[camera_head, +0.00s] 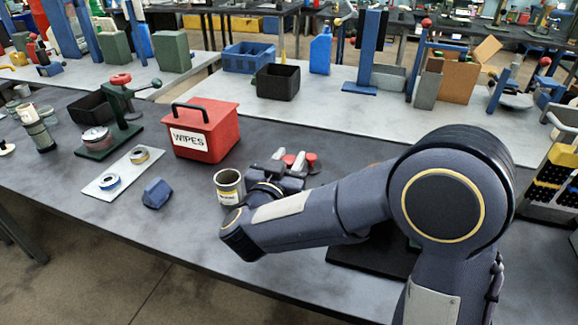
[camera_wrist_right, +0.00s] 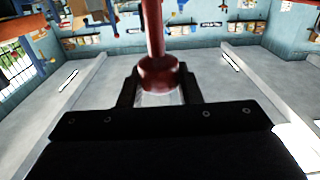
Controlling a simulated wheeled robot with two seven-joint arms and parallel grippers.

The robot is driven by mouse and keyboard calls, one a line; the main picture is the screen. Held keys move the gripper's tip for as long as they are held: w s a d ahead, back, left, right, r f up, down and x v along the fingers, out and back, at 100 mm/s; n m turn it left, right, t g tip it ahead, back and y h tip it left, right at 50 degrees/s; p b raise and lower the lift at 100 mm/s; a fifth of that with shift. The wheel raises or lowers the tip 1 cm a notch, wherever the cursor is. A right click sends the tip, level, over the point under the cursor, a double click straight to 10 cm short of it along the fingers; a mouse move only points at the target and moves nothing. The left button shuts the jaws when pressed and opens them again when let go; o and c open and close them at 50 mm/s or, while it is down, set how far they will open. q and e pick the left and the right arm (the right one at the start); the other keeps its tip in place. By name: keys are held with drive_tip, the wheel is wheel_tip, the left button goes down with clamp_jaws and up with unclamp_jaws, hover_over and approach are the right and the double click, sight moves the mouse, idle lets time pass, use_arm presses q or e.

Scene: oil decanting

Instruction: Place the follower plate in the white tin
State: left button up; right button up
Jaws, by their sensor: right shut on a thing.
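My right gripper (camera_head: 289,166) is just right of an open cylindrical tin (camera_head: 230,187) in the head view. This tin has a pale label with a yellow band and looks to be the white tin. In the right wrist view my right gripper (camera_wrist_right: 159,92) is shut on a red stem with a wide collar (camera_wrist_right: 158,72), apparently the follower plate's handle. Its disc cannot be made out. In the head view red parts (camera_head: 311,159) show beside the gripper, and my arm hides some of that area. My left gripper is not in view.
A red WIPES box (camera_head: 205,132) stands behind the tin. A blue block (camera_head: 157,193) and a white mat (camera_head: 100,190) with two small round containers lie to the left. A green stand (camera_head: 113,142) is farther left. The table's front left is clear.

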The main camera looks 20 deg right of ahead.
drive_tip(key=shift+f, duration=0.7)
drive_tip(key=shift+f, duration=0.2)
drive_tip(key=o, duration=1)
